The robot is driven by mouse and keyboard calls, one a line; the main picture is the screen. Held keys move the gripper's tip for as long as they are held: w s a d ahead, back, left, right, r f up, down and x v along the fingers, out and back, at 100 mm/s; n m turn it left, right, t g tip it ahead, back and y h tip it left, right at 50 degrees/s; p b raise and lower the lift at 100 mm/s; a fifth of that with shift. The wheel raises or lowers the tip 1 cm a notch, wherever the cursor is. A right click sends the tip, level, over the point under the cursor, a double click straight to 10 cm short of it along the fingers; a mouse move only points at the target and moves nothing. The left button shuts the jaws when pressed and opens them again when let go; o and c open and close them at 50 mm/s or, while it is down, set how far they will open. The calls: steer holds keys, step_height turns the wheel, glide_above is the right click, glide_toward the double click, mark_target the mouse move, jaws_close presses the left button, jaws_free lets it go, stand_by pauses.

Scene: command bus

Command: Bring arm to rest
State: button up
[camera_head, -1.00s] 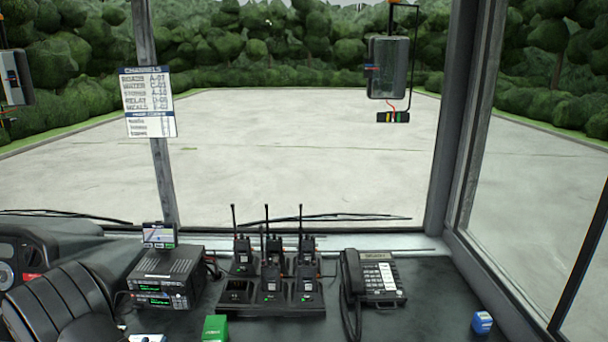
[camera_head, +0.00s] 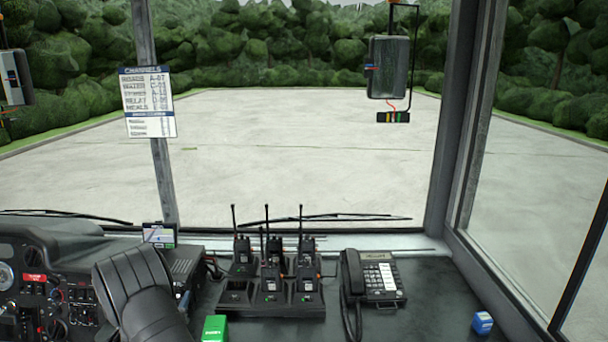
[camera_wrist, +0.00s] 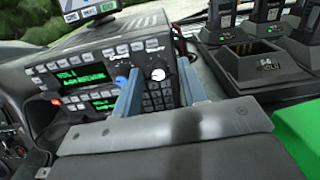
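My gripper (camera_wrist: 160,82) shows in the wrist view as two grey fingers with blue pads. They stand apart with nothing between them, in front of the radio unit (camera_wrist: 97,58). Its green displays, a white knob and a keypad show behind and between the fingers. I cannot tell whether the fingers touch it. In the head view my dark grey arm rises from the bottom edge at left and covers most of the radio unit (camera_head: 183,262). The fingers are mostly hidden there.
A charger rack (camera_head: 270,309) with several handheld radios stands right of the arm. A green box (camera_head: 215,328) lies close by at the front. A desk phone (camera_head: 375,279) and a small blue item (camera_head: 482,322) are further right. A small screen (camera_head: 159,235) sits atop the radio unit.

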steer(key=m, duration=0.4)
steer(key=shift+s+a, duration=0.1)
steer(key=shift+s, duration=0.1)
steer(key=m, duration=0.4)
steer(key=shift+r+m, duration=0.1)
steer(key=shift+m, duration=0.2)
steer(key=shift+s+a+m, duration=0.1)
steer(key=shift+s+m, duration=0.2)
steer(key=shift+s, duration=2.8)
steer(key=shift+o, duration=0.2)
